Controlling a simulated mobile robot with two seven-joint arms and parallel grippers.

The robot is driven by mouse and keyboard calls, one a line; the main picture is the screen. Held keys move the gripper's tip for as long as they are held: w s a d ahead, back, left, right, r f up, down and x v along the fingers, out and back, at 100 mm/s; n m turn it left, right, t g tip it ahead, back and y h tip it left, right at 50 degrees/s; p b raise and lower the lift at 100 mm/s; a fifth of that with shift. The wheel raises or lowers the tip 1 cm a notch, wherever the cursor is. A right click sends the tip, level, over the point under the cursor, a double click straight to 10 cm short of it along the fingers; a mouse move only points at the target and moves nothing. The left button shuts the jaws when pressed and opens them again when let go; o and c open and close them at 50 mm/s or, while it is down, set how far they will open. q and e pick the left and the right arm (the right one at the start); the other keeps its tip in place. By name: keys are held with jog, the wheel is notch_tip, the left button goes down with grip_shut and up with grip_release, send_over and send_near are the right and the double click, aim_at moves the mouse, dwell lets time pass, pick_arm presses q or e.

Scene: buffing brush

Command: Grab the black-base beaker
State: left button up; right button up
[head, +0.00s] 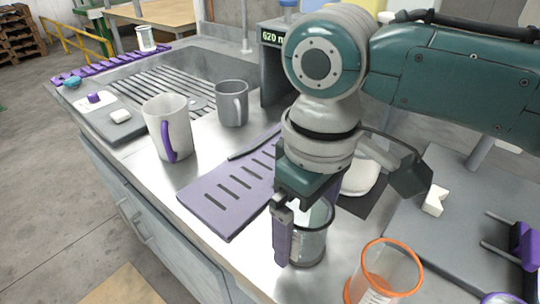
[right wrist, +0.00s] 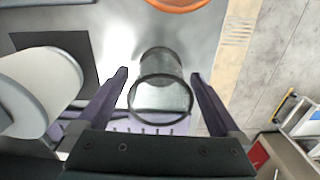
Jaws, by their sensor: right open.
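A clear glass beaker with a dark rim and dark base (head: 313,245) stands upright on the metal counter, partly hidden behind my right gripper. In the right wrist view the beaker (right wrist: 161,92) shows between the two spread fingers, with a gap visible on each side. My right gripper (head: 300,222) is open and points down around the beaker; it also shows in the right wrist view (right wrist: 160,76). My left gripper is not in view.
An orange-rimmed beaker (head: 384,272) stands close by at the right front. A purple slotted mat (head: 230,192) lies left of the gripper. A white mug (head: 168,127) and a grey mug (head: 231,103) stand further back. The counter's front edge is near.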

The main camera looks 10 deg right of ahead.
jog(key=c, duration=1.5)
